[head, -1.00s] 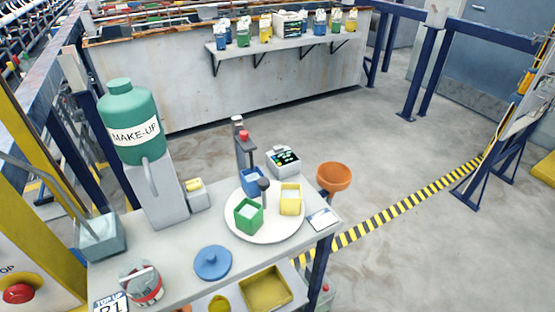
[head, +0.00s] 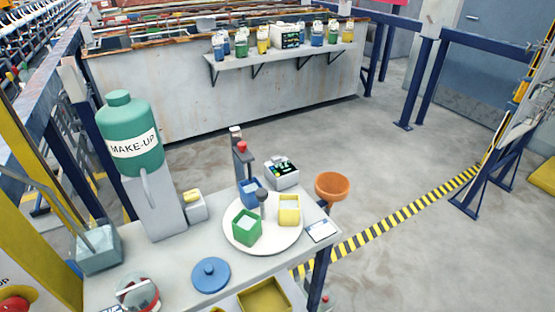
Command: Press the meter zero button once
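A small white meter (head: 282,174) with a dark display and green marks stands at the back of the grey bench, behind the round white plate. A similar white box (head: 288,36) with a dark face sits among the bottles on the far wall shelf. I cannot tell which is the task's meter, and the zero button is too small to make out on either. Neither of my grippers shows in the head view.
The round plate (head: 263,243) holds green, blue and yellow square cups beside a dark post with a red top (head: 241,147). An orange funnel (head: 332,187) is at the bench's right end. The green make-up bottle (head: 131,115) stands tall at left. Open floor lies beyond the bench.

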